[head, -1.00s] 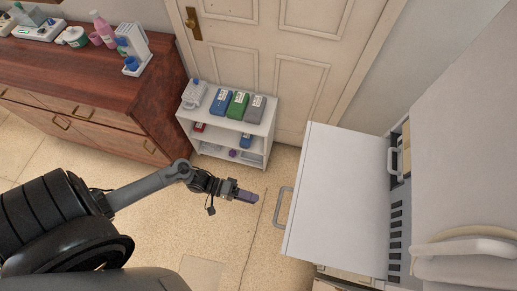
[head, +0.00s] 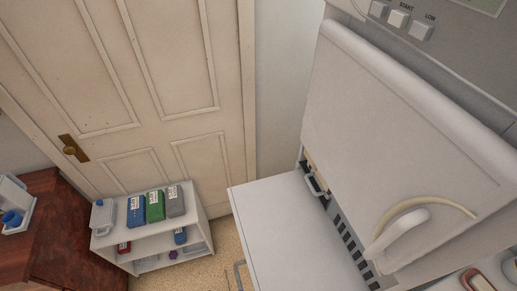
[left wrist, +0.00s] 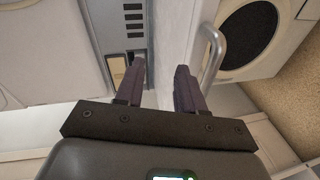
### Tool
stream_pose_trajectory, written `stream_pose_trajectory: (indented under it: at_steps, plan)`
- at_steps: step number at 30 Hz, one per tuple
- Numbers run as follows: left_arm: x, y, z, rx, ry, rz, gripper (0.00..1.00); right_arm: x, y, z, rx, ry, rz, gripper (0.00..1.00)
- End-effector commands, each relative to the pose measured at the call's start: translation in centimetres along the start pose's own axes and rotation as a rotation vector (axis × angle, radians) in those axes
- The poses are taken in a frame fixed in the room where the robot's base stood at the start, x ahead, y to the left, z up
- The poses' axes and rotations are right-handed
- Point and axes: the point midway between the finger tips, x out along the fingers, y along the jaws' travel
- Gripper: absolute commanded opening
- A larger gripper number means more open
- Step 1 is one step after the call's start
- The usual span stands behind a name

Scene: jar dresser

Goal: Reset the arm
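My left gripper (left wrist: 156,85) shows in the left wrist view. Its two purple-grey fingers are spread with a gap between them, and nothing is held there. A metal bar handle (left wrist: 212,57) on a pale panel stands just right of the right finger; I cannot tell whether they touch. The left arm is out of the head view now. My right arm and right gripper are in neither view.
In the head view a white appliance (head: 390,130) fills the right side, with a flat white panel (head: 295,230) standing out from it. A brown dresser (head: 55,240) is at lower left.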

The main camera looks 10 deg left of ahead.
Motion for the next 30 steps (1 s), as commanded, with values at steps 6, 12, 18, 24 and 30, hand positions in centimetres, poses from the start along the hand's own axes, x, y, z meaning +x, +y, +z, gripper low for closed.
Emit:
stream_pose_trajectory:
  at_steps: [6, 12, 18, 24, 30]
  plan:
    - [1.6, 4.3, -4.5, 0.346, 0.156, -0.314, 0.38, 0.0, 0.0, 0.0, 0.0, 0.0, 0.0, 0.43]
    - [-2.2, 6.9, -8.1, 0.538, 0.17, -0.68, 0.38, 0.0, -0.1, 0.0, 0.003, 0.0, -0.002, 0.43]
    - [-7.4, 8.1, -8.4, 0.615, 0.014, -0.963, 0.38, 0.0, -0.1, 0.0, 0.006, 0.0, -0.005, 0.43]
    - [-11.8, 7.0, -5.9, 0.652, -0.279, -1.133, 0.38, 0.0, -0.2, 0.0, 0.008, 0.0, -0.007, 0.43]
    - [-13.3, 11.1, -5.9, 0.718, -0.394, -1.148, 0.38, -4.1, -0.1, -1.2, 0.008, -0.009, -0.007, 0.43]
